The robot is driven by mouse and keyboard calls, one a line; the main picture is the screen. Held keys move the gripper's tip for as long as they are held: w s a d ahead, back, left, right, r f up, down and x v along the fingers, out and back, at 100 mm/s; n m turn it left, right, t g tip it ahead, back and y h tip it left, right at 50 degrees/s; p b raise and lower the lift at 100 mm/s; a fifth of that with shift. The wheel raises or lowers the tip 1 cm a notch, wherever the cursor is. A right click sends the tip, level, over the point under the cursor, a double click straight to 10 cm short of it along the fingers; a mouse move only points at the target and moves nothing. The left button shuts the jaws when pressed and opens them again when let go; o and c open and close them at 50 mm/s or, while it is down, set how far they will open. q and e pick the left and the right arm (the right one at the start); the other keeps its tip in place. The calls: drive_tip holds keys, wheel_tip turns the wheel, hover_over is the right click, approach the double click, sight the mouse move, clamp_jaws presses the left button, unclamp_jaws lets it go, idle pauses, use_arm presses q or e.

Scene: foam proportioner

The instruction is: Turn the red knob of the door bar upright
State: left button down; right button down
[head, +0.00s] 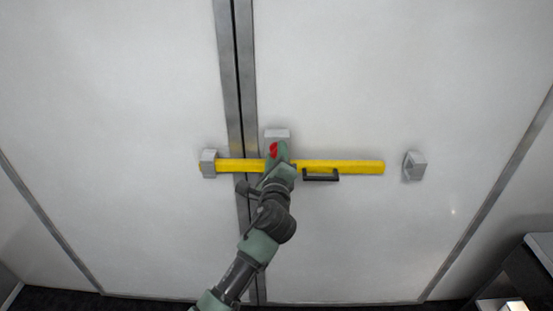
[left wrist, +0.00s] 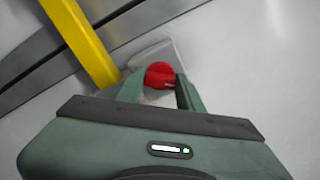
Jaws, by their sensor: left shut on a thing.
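The red knob (head: 274,149) sits on a grey bracket (head: 277,133) at the middle of the yellow door bar (head: 340,167). The bar lies level across the white double doors. My left gripper (head: 277,152) covers part of the knob in the head view. In the left wrist view the red knob (left wrist: 160,75) is between the two green fingers of my left gripper (left wrist: 158,88), which is shut on it. The knob's exact angle is hard to tell because the fingers hide its sides. My right gripper is not in view.
A grey bracket (head: 208,163) holds the bar's left end. Another grey bracket (head: 414,166) stands apart, right of the bar's right end. A black handle (head: 321,175) is just below the bar. A dark piece of furniture (head: 530,268) is at the lower right.

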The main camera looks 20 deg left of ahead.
use_arm(q)
drive_tip(key=shift+f+n+b, duration=0.15)
drive_tip(key=shift+n+b, duration=1.25)
drive_tip(key=shift+n, duration=2.2)
drive_tip(key=c, duration=0.9)
unclamp_jaws()
drive_tip(key=b+v, duration=0.1)
drive_tip(key=v, duration=0.6)
drive_tip(key=shift+s+d+b, duration=0.15)
drive_tip(key=shift+s+b, duration=0.2)
drive_tip(key=shift+s, duration=0.05)
